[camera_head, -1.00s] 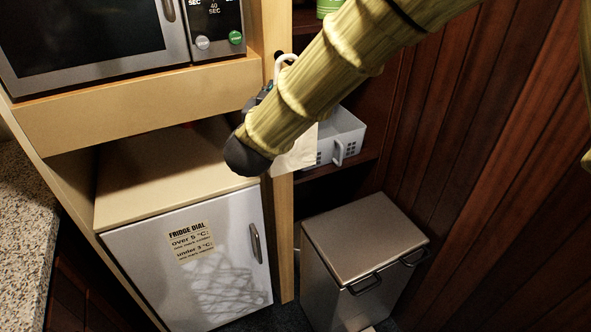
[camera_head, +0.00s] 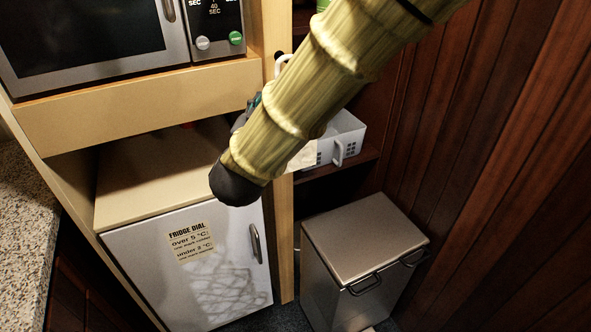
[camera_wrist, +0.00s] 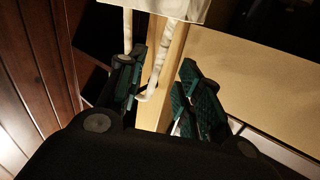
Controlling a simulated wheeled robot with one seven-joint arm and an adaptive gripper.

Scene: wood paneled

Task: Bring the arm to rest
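My gripper (camera_wrist: 159,68) shows in the wrist view with its two green-padded fingers well apart. The wooden post and a white strap show in the gap between them, and nothing is clamped. In the head view my own arm hides most of the gripper; only a small dark and green part (camera_head: 243,113) shows left of the arm. My arm slants from the top right down to a dark rounded end in front of the fridge top.
A white bag (camera_wrist: 185,8) with straps hangs close by the post (camera_head: 284,230). A microwave (camera_head: 90,40) is above the small fridge (camera_head: 215,275). A metal bin (camera_head: 365,240) stands right of the post. Wood panelling (camera_head: 500,170) closes the right.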

